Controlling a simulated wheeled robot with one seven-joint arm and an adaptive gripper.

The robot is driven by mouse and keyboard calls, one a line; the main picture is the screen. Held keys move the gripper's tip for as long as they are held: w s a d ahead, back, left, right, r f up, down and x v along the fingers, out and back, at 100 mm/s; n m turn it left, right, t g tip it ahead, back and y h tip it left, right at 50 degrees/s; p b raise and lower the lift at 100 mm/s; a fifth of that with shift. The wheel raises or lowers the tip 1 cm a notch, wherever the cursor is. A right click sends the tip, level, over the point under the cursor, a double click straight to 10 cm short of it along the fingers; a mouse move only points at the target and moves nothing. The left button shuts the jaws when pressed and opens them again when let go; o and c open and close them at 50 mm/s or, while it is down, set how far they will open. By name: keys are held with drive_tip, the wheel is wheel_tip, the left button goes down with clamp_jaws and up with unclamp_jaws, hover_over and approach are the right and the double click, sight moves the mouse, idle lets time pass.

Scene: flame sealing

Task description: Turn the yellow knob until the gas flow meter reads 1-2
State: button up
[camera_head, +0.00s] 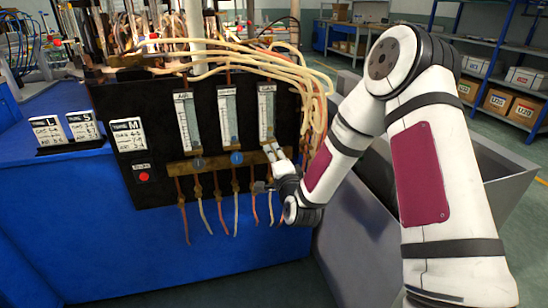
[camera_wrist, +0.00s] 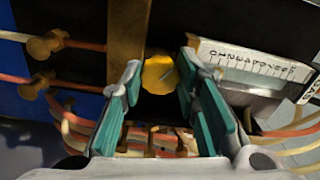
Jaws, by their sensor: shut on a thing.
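The yellow knob (camera_wrist: 160,73) shows in the wrist view, between the green-padded fingertips of my gripper (camera_wrist: 161,80). My gripper is shut on it. In the head view my gripper (camera_head: 271,152) reaches the brass bar below the gas flow meter (camera_head: 266,115) and hides the knob there. The gas flow meter is the rightmost of three upright scales on the black panel. A numbered scale (camera_wrist: 250,64) lies sideways to the right of the knob in the wrist view. The reading is too small to tell.
Tan hoses (camera_head: 270,60) arch over the panel, and thin tubes hang below. A red button (camera_head: 144,177) and label cards (camera_head: 128,135) are left. A grey bin (camera_head: 492,172) stands right.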

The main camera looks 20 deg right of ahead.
drive_tip(key=shift+f, duration=0.1)
drive_tip(key=o, duration=1.2)
drive_tip(key=shift+c, duration=0.2)
drive_tip(key=s, duration=0.7)
drive_tip(key=shift+s, duration=0.25)
